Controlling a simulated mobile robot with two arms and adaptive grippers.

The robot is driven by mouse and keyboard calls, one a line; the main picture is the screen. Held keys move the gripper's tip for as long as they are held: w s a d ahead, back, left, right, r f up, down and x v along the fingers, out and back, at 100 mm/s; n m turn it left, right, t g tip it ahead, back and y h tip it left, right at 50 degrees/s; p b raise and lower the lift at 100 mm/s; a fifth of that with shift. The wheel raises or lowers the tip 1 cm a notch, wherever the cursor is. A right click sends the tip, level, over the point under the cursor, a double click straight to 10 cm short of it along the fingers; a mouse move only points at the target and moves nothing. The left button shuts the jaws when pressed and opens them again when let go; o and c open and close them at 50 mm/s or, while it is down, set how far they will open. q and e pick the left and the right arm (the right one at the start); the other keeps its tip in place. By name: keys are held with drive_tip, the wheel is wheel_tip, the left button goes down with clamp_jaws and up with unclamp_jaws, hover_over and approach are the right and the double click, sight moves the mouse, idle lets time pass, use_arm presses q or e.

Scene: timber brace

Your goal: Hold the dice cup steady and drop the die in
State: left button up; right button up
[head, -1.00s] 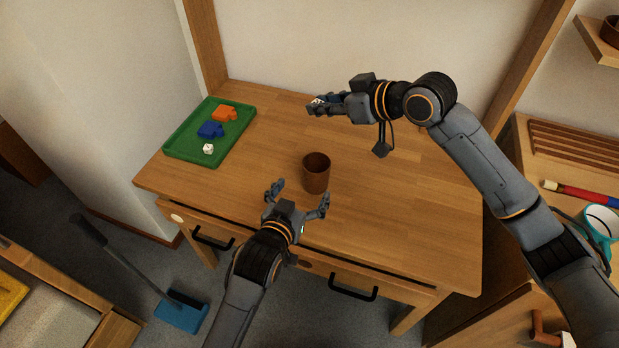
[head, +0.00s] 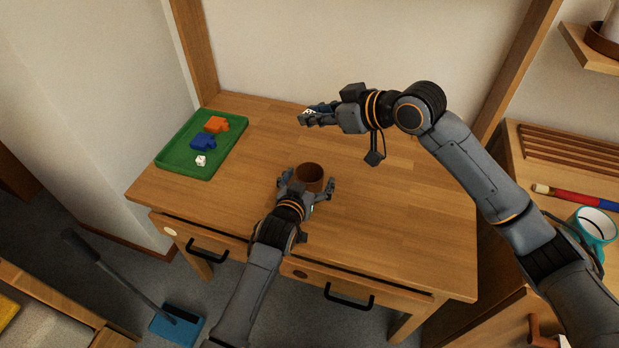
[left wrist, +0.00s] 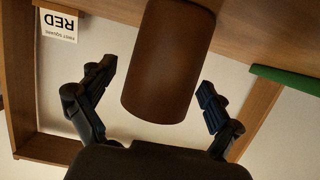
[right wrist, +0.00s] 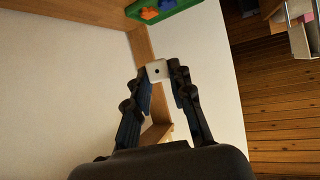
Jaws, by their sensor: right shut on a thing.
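The brown dice cup (head: 309,176) stands upright on the wooden table, its mouth facing up. My left gripper (head: 308,188) is open at the cup's near side, with a finger on either side. In the left wrist view the cup (left wrist: 168,65) sits between the spread fingers (left wrist: 158,95), with gaps on both sides. My right gripper (head: 306,117) is shut on a white die (right wrist: 157,70), held at the fingertips above the table, behind the cup. The die's pip shows in the right wrist view.
A green tray (head: 178,165) at the table's left holds an orange piece (head: 216,124), a blue piece (head: 203,143) and another white die (head: 201,160). The table's right half is clear. A side shelf holds a teal mug (head: 592,226).

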use_arm(q)
drive_tip(key=c, duration=1.2)
use_arm(e)
wheel_tip(320, 180, down, 13)
idle(0.6)
drive_tip(key=shift+r, duration=0.1)
drive_tip(key=o, duration=0.9)
drive_tip(key=shift+c, duration=0.2)
drive_tip(key=v, duration=1.2)
